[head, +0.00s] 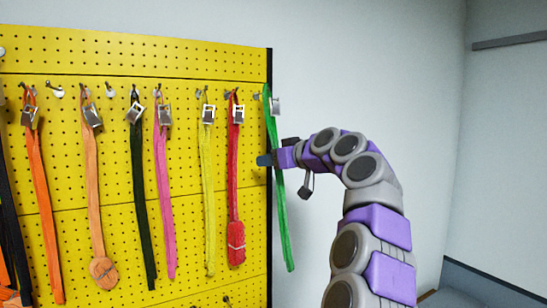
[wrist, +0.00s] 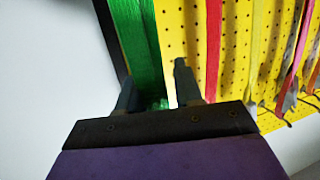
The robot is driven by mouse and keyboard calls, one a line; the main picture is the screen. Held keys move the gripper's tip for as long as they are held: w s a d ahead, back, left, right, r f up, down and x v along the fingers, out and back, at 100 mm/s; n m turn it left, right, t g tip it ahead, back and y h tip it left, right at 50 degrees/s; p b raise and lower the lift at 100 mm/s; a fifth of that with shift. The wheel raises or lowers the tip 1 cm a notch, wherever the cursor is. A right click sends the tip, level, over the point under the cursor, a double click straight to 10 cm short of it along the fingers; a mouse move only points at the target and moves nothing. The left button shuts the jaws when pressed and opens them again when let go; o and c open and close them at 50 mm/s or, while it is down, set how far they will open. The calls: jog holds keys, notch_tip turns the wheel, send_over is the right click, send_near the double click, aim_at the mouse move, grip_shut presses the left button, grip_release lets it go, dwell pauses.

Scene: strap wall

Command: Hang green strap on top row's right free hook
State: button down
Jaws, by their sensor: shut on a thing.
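The green strap (head: 281,215) hangs nearly vertical at the yellow board's right edge, with its metal buckle (head: 275,106) near the top. My gripper (head: 264,160) reaches in from the right and is shut on the strap below the buckle. In the wrist view the green strap (wrist: 138,40) runs up from between my two fingers (wrist: 154,82). A small bare hook (head: 256,91) shows in the top row, just left of the strap's upper end. I cannot tell whether the strap touches it.
The red strap (head: 236,180) hangs just left of the green one, then the yellow strap (head: 209,190), pink strap (head: 164,200) and several others. Another bare hook (head: 55,91) is farther left on the pegboard (head: 180,60). Right of the board is bare wall.

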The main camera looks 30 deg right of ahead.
jog(key=shift+w+d+f, duration=0.15)
jog(key=shift+w+f, duration=0.2)
jog(key=shift+w, duration=0.2)
jog(key=shift+w+d+f, duration=0.1)
jog(key=shift+w+f, duration=0.2)
jog(key=shift+w, duration=0.2)
jog(key=shift+d, duration=0.1)
jog(key=c, duration=0.7)
grip_release()
